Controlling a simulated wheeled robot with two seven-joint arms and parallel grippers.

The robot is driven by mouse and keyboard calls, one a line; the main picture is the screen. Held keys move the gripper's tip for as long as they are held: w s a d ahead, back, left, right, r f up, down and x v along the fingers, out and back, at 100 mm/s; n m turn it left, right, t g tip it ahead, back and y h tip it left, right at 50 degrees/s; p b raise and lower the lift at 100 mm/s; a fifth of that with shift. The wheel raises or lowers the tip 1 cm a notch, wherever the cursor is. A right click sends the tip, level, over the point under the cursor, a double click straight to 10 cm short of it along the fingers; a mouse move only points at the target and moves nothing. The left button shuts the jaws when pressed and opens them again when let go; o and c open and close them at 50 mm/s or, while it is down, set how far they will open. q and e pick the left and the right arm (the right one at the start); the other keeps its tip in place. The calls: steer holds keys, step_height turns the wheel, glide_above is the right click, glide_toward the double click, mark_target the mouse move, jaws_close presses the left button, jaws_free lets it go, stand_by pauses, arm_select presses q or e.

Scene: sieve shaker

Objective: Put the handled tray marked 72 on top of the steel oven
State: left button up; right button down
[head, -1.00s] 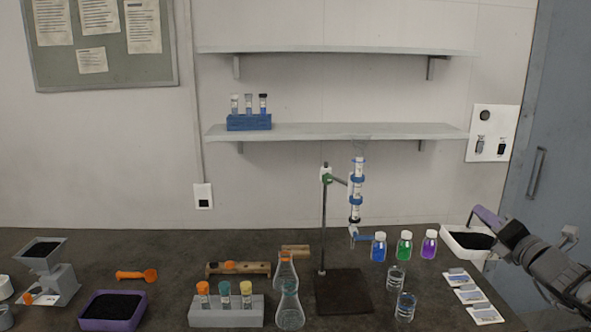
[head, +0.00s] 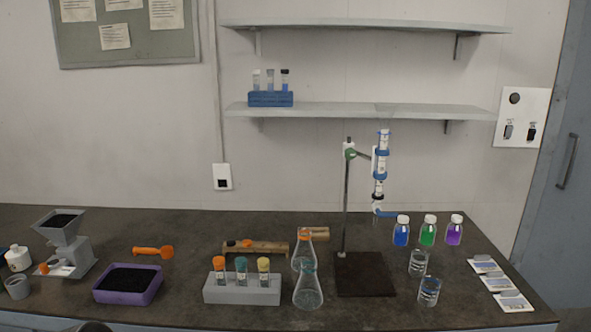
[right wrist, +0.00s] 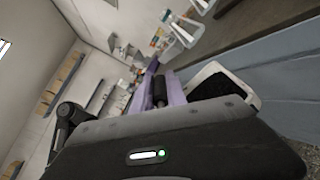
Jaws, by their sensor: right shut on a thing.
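In the right wrist view my right gripper (right wrist: 165,92), with purple fingers, is shut on a white tray (right wrist: 240,82). Only part of the tray's pale rim and dark inside shows, and no number can be read on it. The tray appears off the bench, beside its edge. Neither this tray nor my right gripper shows in the head view. My left gripper is not in view. The steel oven is not in view.
A purple tray of black grains (head: 128,284), a grey hopper device (head: 66,245), a test tube rack (head: 242,290), flasks (head: 308,287), a burette stand (head: 365,273) and colored bottles (head: 428,231) stand on the bench. Cards (head: 500,283) lie at its right end, where the white tray's spot is bare.

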steer(key=shift+n+g+y, duration=0.3)
steer(key=shift+n+g, duration=0.1)
steer(key=shift+g, duration=0.1)
steer(key=s+f, duration=0.1)
steer(key=f, duration=0.1)
steer(key=s+a+f+b, duration=0.1)
steer(key=f, duration=0.1)
steer(key=s+a+f+b, duration=0.1)
steer(key=s+f, duration=0.1)
steer(key=shift+a+f, duration=0.2)
steer(key=shift+f, duration=0.05)
steer(key=shift+m+t, duration=0.3)
steer(key=shift+t, duration=0.2)
steer(key=f, duration=0.1)
steer(key=s+d+f+b, duration=0.1)
steer(key=f+b, duration=0.1)
steer(key=f, duration=0.1)
steer(key=shift+s+d, duration=0.15)
steer(key=shift+d, duration=0.2)
steer(key=a, duration=1.2)
steer(key=shift+a, duration=0.4)
